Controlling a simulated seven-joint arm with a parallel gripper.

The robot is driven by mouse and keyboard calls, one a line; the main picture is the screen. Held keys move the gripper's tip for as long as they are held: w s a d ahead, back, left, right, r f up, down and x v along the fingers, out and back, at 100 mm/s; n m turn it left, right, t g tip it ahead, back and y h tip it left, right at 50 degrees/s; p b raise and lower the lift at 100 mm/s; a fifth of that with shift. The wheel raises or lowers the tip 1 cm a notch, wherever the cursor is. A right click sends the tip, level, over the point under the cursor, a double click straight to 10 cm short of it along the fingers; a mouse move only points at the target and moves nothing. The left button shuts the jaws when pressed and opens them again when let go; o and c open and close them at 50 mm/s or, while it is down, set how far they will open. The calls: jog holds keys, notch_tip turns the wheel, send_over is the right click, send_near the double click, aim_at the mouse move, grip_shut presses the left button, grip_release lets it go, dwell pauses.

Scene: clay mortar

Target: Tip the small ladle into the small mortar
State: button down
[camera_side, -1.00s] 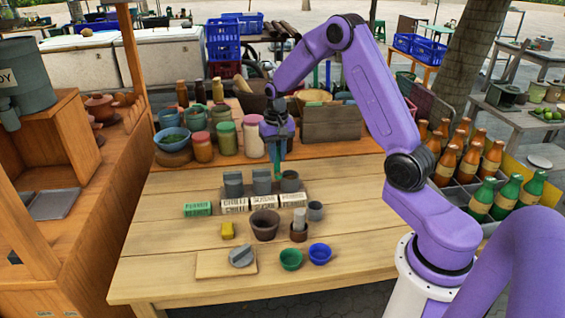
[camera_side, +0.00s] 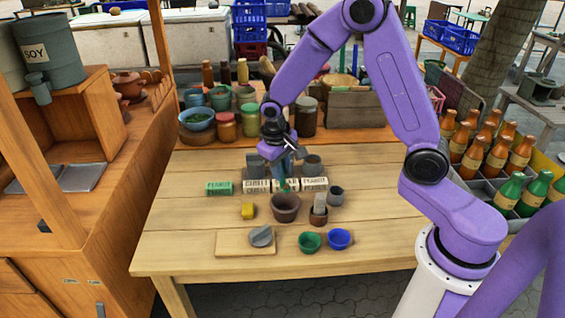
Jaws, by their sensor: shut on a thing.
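My gripper (camera_side: 282,160) is shut on the small ladle (camera_side: 284,184), of which only a small teal-green part shows, low in front of the white labels. The ladle's bowl and its contents cannot be made out. A wide brown clay mortar (camera_side: 286,208) stands just in front of and below the gripper. To its right is a smaller brown clay vessel (camera_side: 318,219) with a pale upright pestle (camera_side: 319,203) in it. I cannot tell for sure which of the two is the small mortar. The ladle appears behind the wide mortar's rim, not clearly over it.
Bottles (camera_side: 498,150) stand at right.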

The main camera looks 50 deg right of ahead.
jog(key=a+f+h, duration=0.1)
jog(key=f+h, duration=0.1)
jog(key=h, duration=0.1)
jog(key=a+f+t+h, duration=0.1)
jog(key=shift+s+a+h, duration=0.3)
jog(key=shift+h, duration=0.1)
jog(key=shift+s+a+f+t+h, duration=0.1)
jog(key=shift+a+f+t+h, duration=0.25)
jog(key=shift+h, duration=0.4)
jog(key=shift+s+a+f+t+h, duration=0.1)
jog(key=shift+a+f+t+h, duration=0.1)
jog(key=shift+f+h, duration=0.45)
jog(key=shift+s+a+f+t+h, duration=0.1)
jog(key=shift+a+f+t+h, duration=0.2)
jog(key=shift+h, duration=0.6)
jog(key=shift+w+d+r+g+y, duration=0.15)
jog(key=shift+d+r+g+y, duration=0.1)
jog(key=shift+r+y, duration=0.25)
jog(key=shift+w+d+r+g+y, duration=0.1)
jog(key=shift+d+r+g+y, duration=0.15)
jog(key=shift+y, duration=0.35)
jog(key=shift+w+d+r+g+y, duration=0.2)
jog(key=shift+d+r+g+y, duration=0.2)
jog(key=shift+d+r+y, duration=0.8)
jog(key=shift+w+d+r+g+y, duration=0.2)
jog(key=shift+d+r+g+y, duration=0.3)
jog(key=shift+y, duration=1.45)
jog(key=shift+w+d+r+g+y, duration=0.25)
jog(key=shift+d+r+y, duration=0.35)
jog(key=shift+r+y, duration=0.7)
